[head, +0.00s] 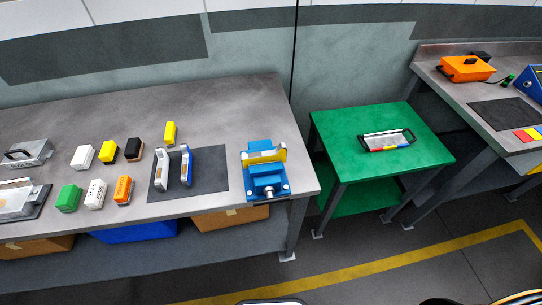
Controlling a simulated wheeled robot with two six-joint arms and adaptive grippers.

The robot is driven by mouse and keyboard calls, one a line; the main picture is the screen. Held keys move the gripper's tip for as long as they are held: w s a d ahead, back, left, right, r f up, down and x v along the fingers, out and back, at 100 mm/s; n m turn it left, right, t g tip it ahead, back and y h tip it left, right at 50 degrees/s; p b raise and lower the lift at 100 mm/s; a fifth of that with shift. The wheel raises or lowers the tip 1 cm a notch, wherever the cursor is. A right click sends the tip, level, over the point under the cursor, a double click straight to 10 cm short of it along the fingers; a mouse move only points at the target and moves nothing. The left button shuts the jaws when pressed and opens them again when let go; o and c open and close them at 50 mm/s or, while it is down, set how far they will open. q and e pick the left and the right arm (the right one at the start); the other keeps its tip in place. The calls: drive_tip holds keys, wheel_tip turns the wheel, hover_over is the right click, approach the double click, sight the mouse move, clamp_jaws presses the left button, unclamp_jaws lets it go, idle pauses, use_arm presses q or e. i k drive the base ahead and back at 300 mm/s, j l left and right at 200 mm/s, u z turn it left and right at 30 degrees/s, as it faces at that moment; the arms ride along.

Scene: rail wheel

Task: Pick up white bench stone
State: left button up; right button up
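Two white blocks lie on the left part of the long grey workbench (235,110). One plain white block (82,157) is in the back row, left of a yellow-and-black block (108,151). The other white block (96,194), with dark marks on its side, is in the front row between a green block (69,198) and an orange block (123,190). I cannot tell which of the two is the white bench stone. Both stand free, with nothing holding them.
A black-topped block (134,149), a yellow block (170,132) and a dark mat (208,177) with two handled tools lie nearby. A blue vise (266,178) stands at the bench's right end. A green table (345,150) is farther right. Floor in front is clear.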

sight(96, 194)
drive_tip(key=u, duration=1.65)
